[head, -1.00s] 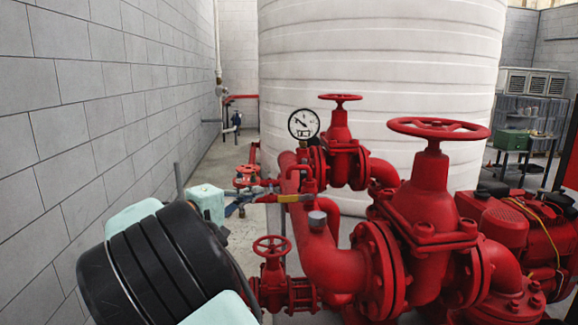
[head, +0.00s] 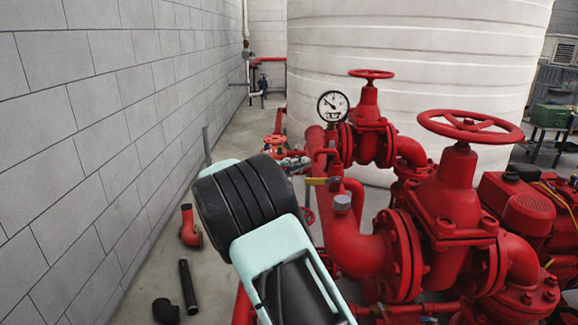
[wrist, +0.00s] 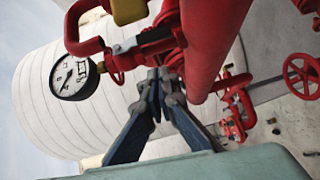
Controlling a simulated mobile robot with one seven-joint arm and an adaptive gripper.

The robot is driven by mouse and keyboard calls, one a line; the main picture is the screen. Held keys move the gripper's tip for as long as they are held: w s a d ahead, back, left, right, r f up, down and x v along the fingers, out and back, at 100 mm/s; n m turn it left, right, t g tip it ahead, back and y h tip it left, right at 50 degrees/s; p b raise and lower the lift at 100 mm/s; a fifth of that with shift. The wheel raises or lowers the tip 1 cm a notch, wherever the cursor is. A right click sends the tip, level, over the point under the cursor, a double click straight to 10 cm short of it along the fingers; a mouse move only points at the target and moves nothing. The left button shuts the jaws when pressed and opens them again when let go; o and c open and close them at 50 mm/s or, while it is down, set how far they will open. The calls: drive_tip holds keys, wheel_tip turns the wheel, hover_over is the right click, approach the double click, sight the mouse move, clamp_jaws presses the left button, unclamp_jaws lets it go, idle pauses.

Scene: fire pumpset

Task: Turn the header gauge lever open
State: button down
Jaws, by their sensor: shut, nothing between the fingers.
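The header gauge (head: 332,107) has a white dial and stands on the red header pipe (head: 352,240). It also shows at the left of the wrist view (wrist: 70,77). A small yellow lever (head: 317,181) sits on the thin red pipe below the gauge. In the wrist view the yellow lever (wrist: 128,11) is cut off by the top edge, near a silver fitting (wrist: 124,47). My gripper (head: 300,161) is just above and left of the lever in the head view. In the wrist view its fingertips (wrist: 162,74) are together and empty, below and right of the lever; contact with the red pipe is unclear.
A large red valve with a handwheel (head: 470,126) and a smaller one (head: 371,74) stand right of the gauge. A white tank (head: 430,45) is behind. A block wall (head: 90,130) runs along the left. Loose pipe pieces (head: 188,285) lie on the floor.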

sight(331, 156)
drive_tip(key=shift+w+d+f+p, duration=0.15)
drive_tip(key=shift+d+p, duration=0.15)
drive_tip(key=shift+d, duration=1.95)
drive_tip(key=shift+f, duration=0.1)
drive_tip(key=b, duration=0.2)
drive_tip(key=shift+d+f+n+b, duration=0.3)
drive_tip(key=shift+d+f+b, duration=0.05)
drive_tip(key=shift+d+b, duration=0.05)
drive_tip(key=shift+d+r+t+h+b, duration=0.1)
drive_tip(key=shift+d+t+h+b, duration=0.2)
drive_tip(key=shift+b, duration=0.15)
drive_tip(key=shift+r, duration=0.15)
drive_tip(key=shift+s, duration=0.2)
